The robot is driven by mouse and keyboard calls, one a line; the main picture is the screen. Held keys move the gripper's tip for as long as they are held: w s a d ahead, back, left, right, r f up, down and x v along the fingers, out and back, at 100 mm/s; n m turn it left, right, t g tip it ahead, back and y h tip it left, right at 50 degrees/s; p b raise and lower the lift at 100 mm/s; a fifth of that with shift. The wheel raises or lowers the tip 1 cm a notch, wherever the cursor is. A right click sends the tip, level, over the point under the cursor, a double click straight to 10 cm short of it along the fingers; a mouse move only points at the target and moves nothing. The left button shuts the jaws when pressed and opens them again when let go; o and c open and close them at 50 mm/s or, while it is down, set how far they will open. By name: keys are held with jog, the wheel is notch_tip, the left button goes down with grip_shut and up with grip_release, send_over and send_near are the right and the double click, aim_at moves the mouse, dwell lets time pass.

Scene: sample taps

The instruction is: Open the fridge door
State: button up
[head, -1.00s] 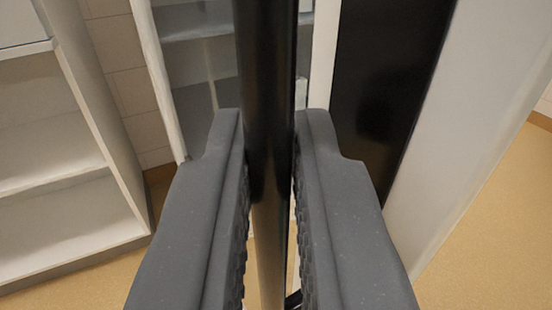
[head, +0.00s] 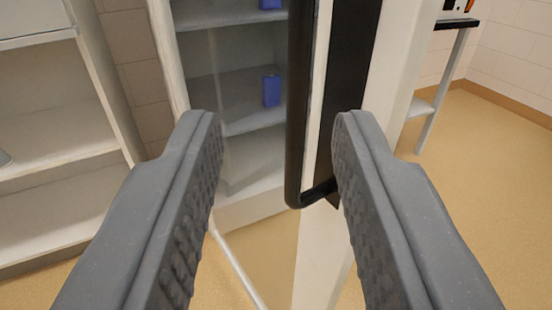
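The fridge door (head: 392,75) stands open, swung out to the right, seen nearly edge-on with a white frame and a dark panel. Its black bar handle (head: 298,110) runs upright and bends back to the door at its lower end. The fridge interior (head: 232,95) shows to the left of the handle, with pale shelves and small blue items (head: 271,91) on them. My gripper (head: 276,120) is open and empty. The handle's lower end appears between its two fingers, nearer the right one, with a gap on both sides. Contact with the door cannot be told.
A white open shelf unit (head: 55,130) stands to the left of the fridge. A small table (head: 442,85) with something on it stands at the back right. The tan floor (head: 480,190) is clear at right.

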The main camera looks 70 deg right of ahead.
jog(key=v, duration=0.6)
jog(key=shift+f, duration=0.1)
